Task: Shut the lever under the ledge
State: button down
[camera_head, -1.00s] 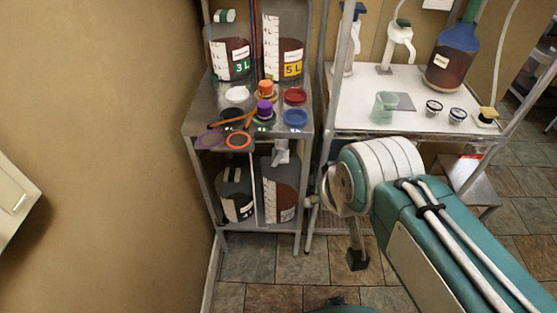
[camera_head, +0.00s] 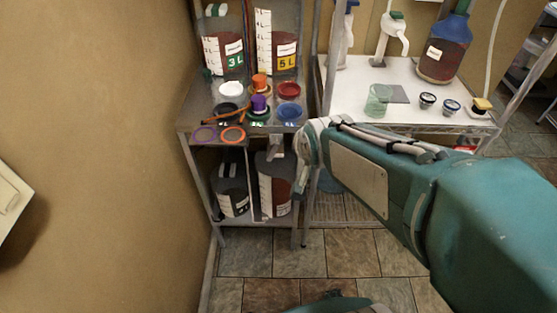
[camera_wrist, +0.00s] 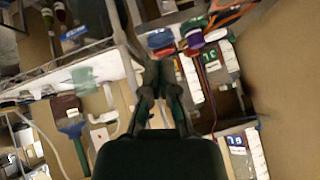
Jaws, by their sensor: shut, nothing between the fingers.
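The ledge is the steel shelf (camera_head: 203,108) with coloured lids on it, left of centre in the head view. A small light-grey piece (camera_head: 277,146) sits just under its front edge at the right, above the lower bucket; it looks like the lever, but its position is hard to tell. My gripper (camera_wrist: 161,68) shows in the wrist view with its dark fingers together and nothing seen between them. The fingers point toward the shelving, apparently short of it. I cannot make out the lever in the wrist view.
Two lower buckets (camera_head: 275,187) stand under the ledge; the 3 L bucket (camera_head: 223,52) and 5 L bucket (camera_head: 285,48) stand above. Lids, including a red one (camera_head: 289,90), lie on the ledge. A white table (camera_head: 347,108) is at right, a wall (camera_head: 95,150) at left.

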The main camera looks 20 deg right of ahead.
jog(key=w+d+f+m+t, duration=0.1)
jog(key=w+f+m+t, duration=0.1)
jog(key=w+f+m, duration=0.5)
jog(key=m+t, duration=0.1)
jog(key=t, duration=0.2)
send_near(273, 151)
jog(key=w+d+r, duration=0.3)
jog(key=d+r, duration=0.1)
jog(key=s+d+f+m+t, duration=0.1)
jog(key=s+f+m+t, duration=0.4)
jog(key=f+m, duration=0.4)
notch_tip(273, 151, down, 5)
jog(key=shift+s+r, duration=0.1)
jog(key=shift+s, duration=0.5)
jog(key=shift+d, duration=0.1)
jog(key=w+a+r, duration=0.2)
jog(key=w+a, duration=0.1)
jog(key=w, duration=0.8)
jog(key=shift+a, duration=0.15)
